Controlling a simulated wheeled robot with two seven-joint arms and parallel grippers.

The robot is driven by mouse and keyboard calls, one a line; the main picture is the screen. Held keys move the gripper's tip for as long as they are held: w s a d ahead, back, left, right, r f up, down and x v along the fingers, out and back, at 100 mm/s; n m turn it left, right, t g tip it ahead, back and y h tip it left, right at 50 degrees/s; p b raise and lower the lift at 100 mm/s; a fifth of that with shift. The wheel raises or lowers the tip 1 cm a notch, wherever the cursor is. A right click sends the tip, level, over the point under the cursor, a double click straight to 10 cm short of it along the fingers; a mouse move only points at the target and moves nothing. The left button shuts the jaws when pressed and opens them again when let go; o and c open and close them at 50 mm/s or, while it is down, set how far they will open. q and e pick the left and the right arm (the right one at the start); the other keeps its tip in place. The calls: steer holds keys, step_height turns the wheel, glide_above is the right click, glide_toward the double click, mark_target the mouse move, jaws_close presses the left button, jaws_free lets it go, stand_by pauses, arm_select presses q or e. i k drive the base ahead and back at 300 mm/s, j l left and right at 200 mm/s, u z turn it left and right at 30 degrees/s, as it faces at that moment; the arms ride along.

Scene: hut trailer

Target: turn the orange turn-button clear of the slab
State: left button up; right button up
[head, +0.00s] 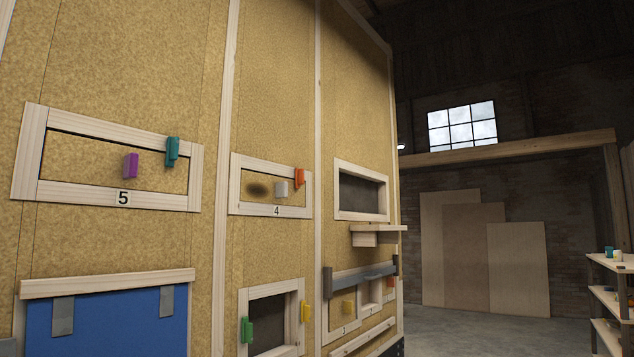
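The orange turn-button (299,179) sits on the upper right of the wooden frame marked 4. It stands upright, and its lower part seems to overlap the slab's corner. The slab (234,188) fills that frame, with a dark smudge and a pale grey knob (281,189) on it. Another small orange piece (390,286) shows at the lower right, by the frame with several numbers. Neither of my grippers is in the head view.
Frame 5 (115,210) at left holds a slab with a purple knob (130,165) and a teal turn-button (172,151). A small wooden shelf (378,230) juts out right of frame 4. A blue panel (105,322) is below. Open floor (460,328) lies at right.

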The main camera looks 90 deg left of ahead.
mark_target(299, 173)
steer(key=u, duration=2.9)
steer(key=i+l, duration=1.35)
steer(key=i+l+u, duration=0.1)
steer(key=i+l, duration=1.2)
steer(key=l, duration=0.15)
